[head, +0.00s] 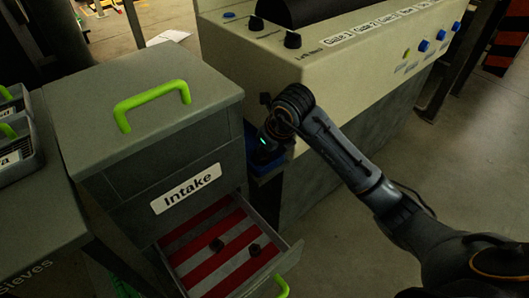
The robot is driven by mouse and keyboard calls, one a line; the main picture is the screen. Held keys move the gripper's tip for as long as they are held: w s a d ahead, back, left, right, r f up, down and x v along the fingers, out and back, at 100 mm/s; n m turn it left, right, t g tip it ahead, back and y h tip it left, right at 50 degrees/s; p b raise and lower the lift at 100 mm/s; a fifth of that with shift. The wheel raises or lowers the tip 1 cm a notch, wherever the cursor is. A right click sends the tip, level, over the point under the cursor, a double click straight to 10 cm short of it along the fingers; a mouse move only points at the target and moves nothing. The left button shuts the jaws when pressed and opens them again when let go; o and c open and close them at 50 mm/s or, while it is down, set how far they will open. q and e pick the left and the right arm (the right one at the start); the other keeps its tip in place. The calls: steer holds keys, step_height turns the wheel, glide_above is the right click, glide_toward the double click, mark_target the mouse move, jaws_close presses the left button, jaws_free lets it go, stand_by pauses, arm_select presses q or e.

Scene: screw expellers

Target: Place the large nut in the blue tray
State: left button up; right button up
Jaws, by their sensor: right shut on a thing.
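My right gripper (265,147) is low in the gap between the grey cabinet and the cream machine. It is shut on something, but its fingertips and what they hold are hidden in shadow. A blue tray (265,168) shows partly just below the gripper, beside the cabinet; its inside cannot be seen. My left gripper is out of view.
The grey Intake cabinet (150,95) has a green handle on top. Its lower drawer (290,250), lined in red and grey stripes, stands open. The machine (330,65) with knobs and blue buttons is close behind my right arm. Bins (20,158) stand at far left.

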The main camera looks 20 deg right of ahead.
steer(key=shift+f, duration=0.2)
steer(key=o, duration=0.8)
steer(key=shift+r, duration=0.1)
steer(key=shift+s+r, duration=0.1)
steer(key=shift+r, duration=0.45)
steer(key=p+v, duration=0.1)
steer(key=v, duration=0.4)
steer(key=shift+r+p, duration=0.15)
steer(key=shift+p, duration=0.15)
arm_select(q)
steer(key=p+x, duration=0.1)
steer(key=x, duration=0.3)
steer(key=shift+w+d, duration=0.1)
arm_select(e)
steer(key=v, duration=0.6)
